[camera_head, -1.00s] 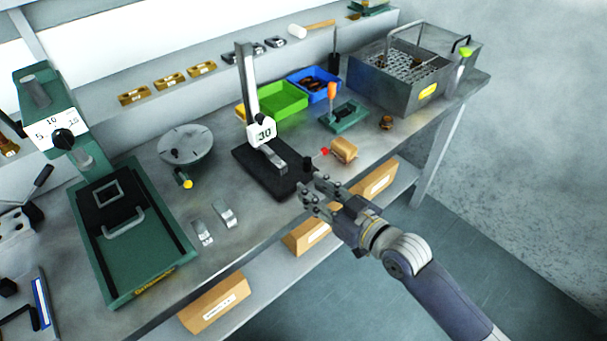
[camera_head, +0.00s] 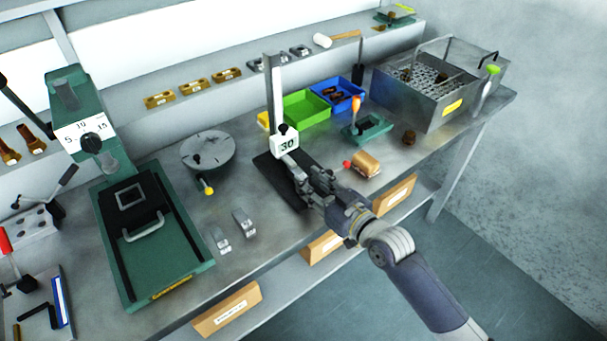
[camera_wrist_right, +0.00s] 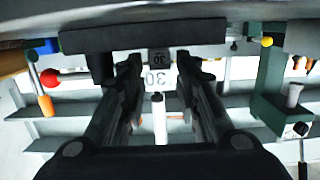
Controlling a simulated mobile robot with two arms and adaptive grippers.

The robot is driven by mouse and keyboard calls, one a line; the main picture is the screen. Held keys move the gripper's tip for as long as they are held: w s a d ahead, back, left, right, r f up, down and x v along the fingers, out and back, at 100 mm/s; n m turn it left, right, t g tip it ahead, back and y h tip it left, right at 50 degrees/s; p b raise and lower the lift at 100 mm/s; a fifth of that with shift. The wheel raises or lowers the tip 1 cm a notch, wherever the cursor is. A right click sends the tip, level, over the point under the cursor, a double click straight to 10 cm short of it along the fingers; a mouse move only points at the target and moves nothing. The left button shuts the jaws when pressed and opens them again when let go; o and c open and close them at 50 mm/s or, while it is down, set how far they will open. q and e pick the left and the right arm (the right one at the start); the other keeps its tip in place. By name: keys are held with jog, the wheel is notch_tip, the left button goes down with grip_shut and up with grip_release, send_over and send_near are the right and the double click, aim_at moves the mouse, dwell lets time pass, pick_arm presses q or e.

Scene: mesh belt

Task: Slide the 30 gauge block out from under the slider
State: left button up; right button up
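The slider (camera_head: 285,142), a white block marked 30, sits on the upright post (camera_head: 275,90) of a stand with a black base (camera_head: 268,165). It also shows, inverted, in the right wrist view (camera_wrist_right: 157,79). There a small dark block marked 30 (camera_wrist_right: 160,57) appears beside the slider, between my fingers. My right gripper (camera_head: 308,178) is over the front of the base, close to the slider, and hides the block in the head view. In the wrist view its fingers (camera_wrist_right: 159,72) are apart, with gaps visible beside the block. My left gripper is out of view.
A red-tipped tan object (camera_head: 366,164) lies right of the stand. A round plate (camera_head: 208,150) and two small grey blocks (camera_head: 243,222) are to its left. Green (camera_head: 306,106) and blue (camera_head: 338,92) bins stand behind. The front bench edge is close to my right arm.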

aim_at(301, 175)
jog(key=shift+x, duration=2.2)
jog(key=shift+f, duration=0.1)
grip_shut()
